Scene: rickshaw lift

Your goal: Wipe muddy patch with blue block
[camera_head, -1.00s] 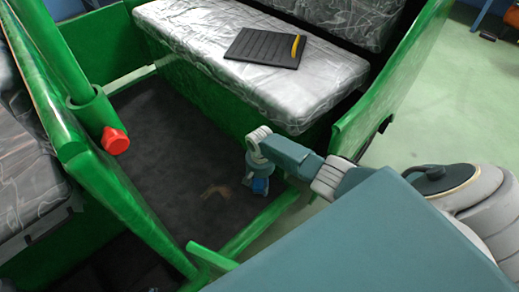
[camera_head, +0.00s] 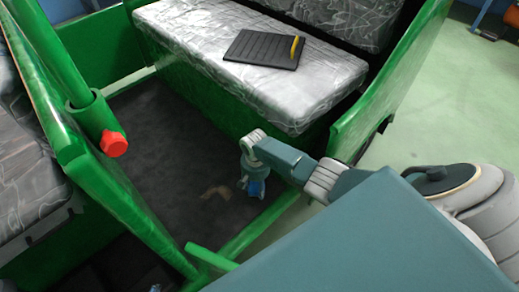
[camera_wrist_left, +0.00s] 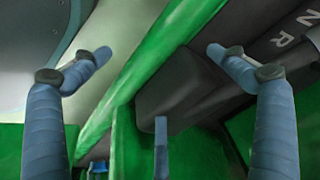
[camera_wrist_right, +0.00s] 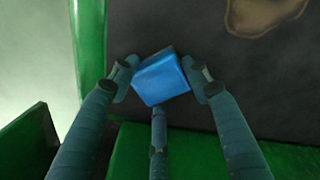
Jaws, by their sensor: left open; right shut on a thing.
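The muddy patch (camera_head: 217,191) is a brown smear on the dark floor of the green rickshaw. It also shows at the top right of the right wrist view (camera_wrist_right: 262,14). My right gripper (camera_head: 256,186) is shut on the blue block (camera_wrist_right: 160,78), just right of the patch in the head view. The block is partly hidden by the gripper there. In the right wrist view the block is between the fingertips, apart from the patch; whether it touches the floor I cannot tell. My left gripper (camera_wrist_left: 160,60) is open and empty in its wrist view, near a green bar.
A silver seat (camera_head: 240,75) behind the floor carries a black mat (camera_head: 262,50) with a yellow strip. A green post with a red knob (camera_head: 115,144) stands at the left. Green rails (camera_head: 262,222) edge the dark floor (camera_head: 165,130), which is otherwise clear.

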